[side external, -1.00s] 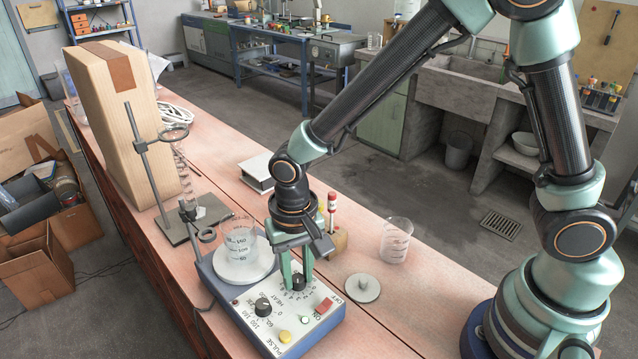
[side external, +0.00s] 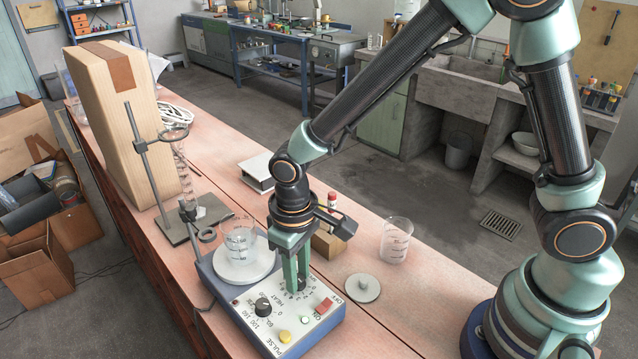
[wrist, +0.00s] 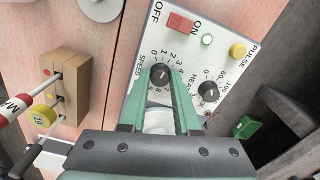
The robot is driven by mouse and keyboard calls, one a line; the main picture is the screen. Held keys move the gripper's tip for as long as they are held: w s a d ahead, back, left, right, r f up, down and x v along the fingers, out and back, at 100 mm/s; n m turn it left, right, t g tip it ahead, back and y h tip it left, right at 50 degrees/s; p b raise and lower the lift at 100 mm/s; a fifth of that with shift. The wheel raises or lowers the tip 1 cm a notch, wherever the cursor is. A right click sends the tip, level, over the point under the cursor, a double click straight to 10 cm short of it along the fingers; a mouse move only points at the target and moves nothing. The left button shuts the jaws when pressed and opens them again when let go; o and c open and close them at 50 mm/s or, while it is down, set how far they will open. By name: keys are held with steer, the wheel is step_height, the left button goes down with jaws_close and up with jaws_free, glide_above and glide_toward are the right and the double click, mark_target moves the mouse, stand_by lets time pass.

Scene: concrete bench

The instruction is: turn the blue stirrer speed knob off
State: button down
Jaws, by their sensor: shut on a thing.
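The blue stirrer (side external: 210,277) stands on the bench with its white control panel facing up. Its SPEED knob (wrist: 161,74) is dark and round, with a numbered scale around it and a pale pointer mark. In the wrist view the knob sits between the two green fingertips of my gripper (wrist: 161,84), which is shut on it. In the side view my gripper (side external: 298,287) points down on the knob and mostly hides it. I cannot read exactly which number the pointer meets.
A glass beaker (side external: 240,238) stands on the stirrer's plate; another beaker (side external: 396,241) stands at right.

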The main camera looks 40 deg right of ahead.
steer(key=n, duration=0.4)
steer(key=shift+n, duration=2.1)
steer(key=c, duration=0.6)
jaws_free()
steer(key=shift+r, duration=0.15)
step_height(320, 180, up, 12)
steer(key=shift+f, duration=0.1)
